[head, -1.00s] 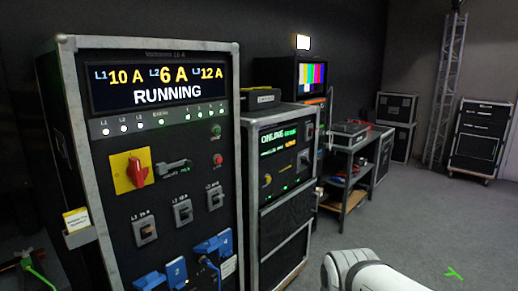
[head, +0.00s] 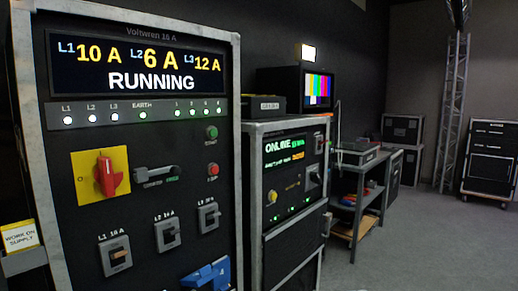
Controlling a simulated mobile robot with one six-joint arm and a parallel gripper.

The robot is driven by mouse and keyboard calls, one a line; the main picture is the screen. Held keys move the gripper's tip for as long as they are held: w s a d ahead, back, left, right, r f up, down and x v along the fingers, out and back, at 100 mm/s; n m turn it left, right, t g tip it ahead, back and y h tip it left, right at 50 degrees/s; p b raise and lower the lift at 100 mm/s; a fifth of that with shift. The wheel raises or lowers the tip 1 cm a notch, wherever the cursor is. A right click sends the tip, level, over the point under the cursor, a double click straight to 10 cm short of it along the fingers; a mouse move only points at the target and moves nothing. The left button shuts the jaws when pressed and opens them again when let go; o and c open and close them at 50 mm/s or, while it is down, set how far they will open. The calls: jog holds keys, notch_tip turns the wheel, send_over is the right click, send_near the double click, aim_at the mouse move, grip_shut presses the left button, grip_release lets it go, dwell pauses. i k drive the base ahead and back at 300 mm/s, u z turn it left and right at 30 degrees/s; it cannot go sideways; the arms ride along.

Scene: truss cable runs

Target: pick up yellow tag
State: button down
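The yellow tag (head: 19,236) is at the lower left edge of the head view.
The cabinet front carries a red rotary switch (head: 107,175) on a yellow plate, breakers and a blue connector (head: 207,278). A second rack (head: 290,190), a monitor (head: 318,88) and a shelf bench (head: 357,190) stand to the right. Grey floor (head: 430,240) is clear at right.

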aim_at(17, 237)
jog(key=u, duration=2)
jog(key=i, duration=1.1)
jog(key=u, duration=0.55)
